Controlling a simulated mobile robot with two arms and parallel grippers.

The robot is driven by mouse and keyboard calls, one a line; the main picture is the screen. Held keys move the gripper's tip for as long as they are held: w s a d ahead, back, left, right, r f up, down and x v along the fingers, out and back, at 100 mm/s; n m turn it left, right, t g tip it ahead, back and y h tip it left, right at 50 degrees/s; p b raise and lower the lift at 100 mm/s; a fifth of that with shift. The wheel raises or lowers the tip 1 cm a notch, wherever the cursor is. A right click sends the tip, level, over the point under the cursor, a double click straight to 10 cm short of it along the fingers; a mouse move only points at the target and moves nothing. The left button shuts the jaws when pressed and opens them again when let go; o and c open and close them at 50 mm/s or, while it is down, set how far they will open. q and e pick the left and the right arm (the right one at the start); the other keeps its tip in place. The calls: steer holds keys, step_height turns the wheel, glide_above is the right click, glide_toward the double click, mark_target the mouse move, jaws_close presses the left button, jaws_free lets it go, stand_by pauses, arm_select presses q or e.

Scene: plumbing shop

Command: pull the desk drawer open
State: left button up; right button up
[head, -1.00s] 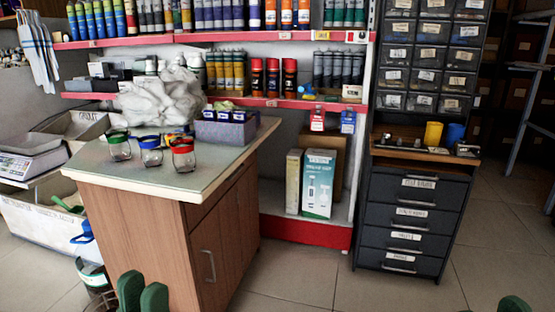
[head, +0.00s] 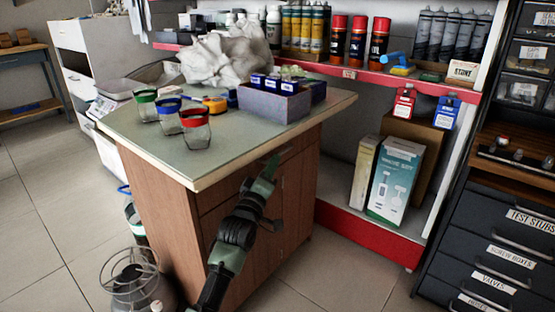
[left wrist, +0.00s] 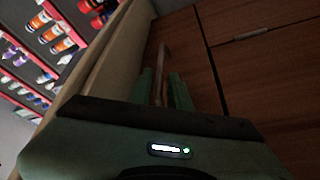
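The desk (head: 165,185) is a wooden cabinet with a pale green top. Its drawer (head: 228,197) is the upper panel just under the top, and its front looks flush with the desk. My left gripper (head: 270,166) is at the drawer front, hiding most of the handle there. In the left wrist view, the drawer handle (left wrist: 161,70) is a thin bar between the two green fingers of my left gripper (left wrist: 163,88). The fingers stand apart on either side of it, with small gaps showing. My right gripper is out of view.
Three jars with coloured rims, including a red-rimmed jar (head: 195,130), stand on the desktop near a purple box (head: 272,104) and a crumpled white bag (head: 225,60). A wire-topped container (head: 130,275) is on the floor at left. Boxes (head: 395,180) stand right of the desk.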

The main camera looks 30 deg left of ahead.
arm_select(q)
steer(key=shift+b+x, duration=0.65)
steer(key=shift+x, duration=1.7)
steer(key=shift+f, duration=0.1)
jaws_close()
steer(key=shift+d, duration=0.1)
